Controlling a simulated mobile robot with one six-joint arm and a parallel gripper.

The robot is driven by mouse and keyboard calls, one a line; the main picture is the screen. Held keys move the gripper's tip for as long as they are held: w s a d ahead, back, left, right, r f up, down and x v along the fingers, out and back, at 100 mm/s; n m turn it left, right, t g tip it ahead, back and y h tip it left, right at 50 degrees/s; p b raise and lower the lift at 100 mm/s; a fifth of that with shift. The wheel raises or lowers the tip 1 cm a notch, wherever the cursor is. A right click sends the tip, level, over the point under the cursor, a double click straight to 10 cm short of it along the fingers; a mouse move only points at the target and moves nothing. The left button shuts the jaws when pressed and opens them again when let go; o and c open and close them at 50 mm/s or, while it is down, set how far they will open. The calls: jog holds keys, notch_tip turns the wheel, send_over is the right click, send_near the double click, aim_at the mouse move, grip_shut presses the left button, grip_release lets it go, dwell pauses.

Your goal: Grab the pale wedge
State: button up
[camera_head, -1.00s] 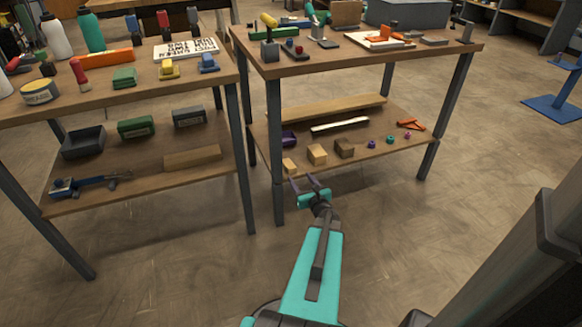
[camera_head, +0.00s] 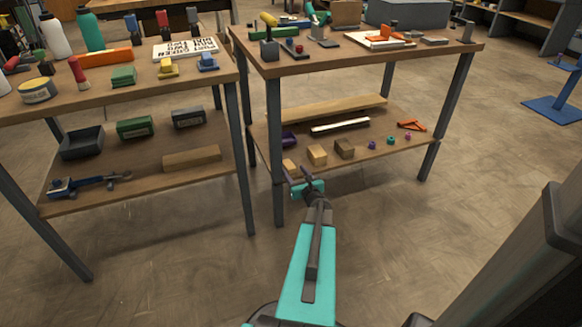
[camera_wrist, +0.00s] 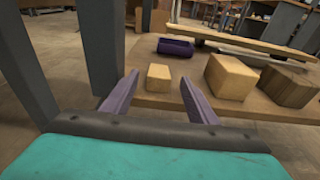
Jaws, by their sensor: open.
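A small pale wooden piece (camera_wrist: 158,77) lies near the front edge of the lower shelf. It shows between and ahead of my gripper's fingers (camera_wrist: 158,92) in the wrist view, and partly behind the gripper in the head view (camera_head: 290,165). A larger pale block (camera_wrist: 230,78) sits to its right, also in the head view (camera_head: 317,154). I cannot tell from their shapes which one is the wedge. My gripper (camera_head: 298,174) is open and empty, just short of the shelf's front edge, touching neither piece.
A brown block (camera_wrist: 287,85) stands right of the pale pieces. A purple tray (camera_wrist: 176,47) lies behind the small piece. The shelf (camera_head: 400,148) also bears long boards at the back. A grey table leg (camera_head: 276,150) stands close left of my gripper; the tabletop (camera_head: 360,61) is above.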

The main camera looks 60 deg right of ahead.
aim_at(290, 166)
jog(key=b+x, duration=0.1)
jog(key=x, duration=0.2)
jog(key=shift+w+d+f+b, duration=0.1)
jog(key=shift+w+f+b, duration=0.05)
jog(key=shift+b, duration=0.15)
jog(key=shift+x, duration=0.9)
jog(key=c, duration=1.1)
jog(key=shift+r, duration=0.2)
jog(key=shift+r+p, duration=0.35)
jog(key=shift+r, duration=0.4)
notch_tip(290, 166, up, 2)
jog(key=shift+r+p, duration=0.1)
jog(key=shift+p, duration=0.45)
jog(key=f+p+v, duration=0.1)
jog(key=v, duration=0.5)
jog(key=p+v, duration=0.1)
jog(key=v, duration=0.5)
jog(key=f+p+v, duration=0.1)
jog(key=v, duration=0.5)
jog(key=shift+f, duration=0.45)
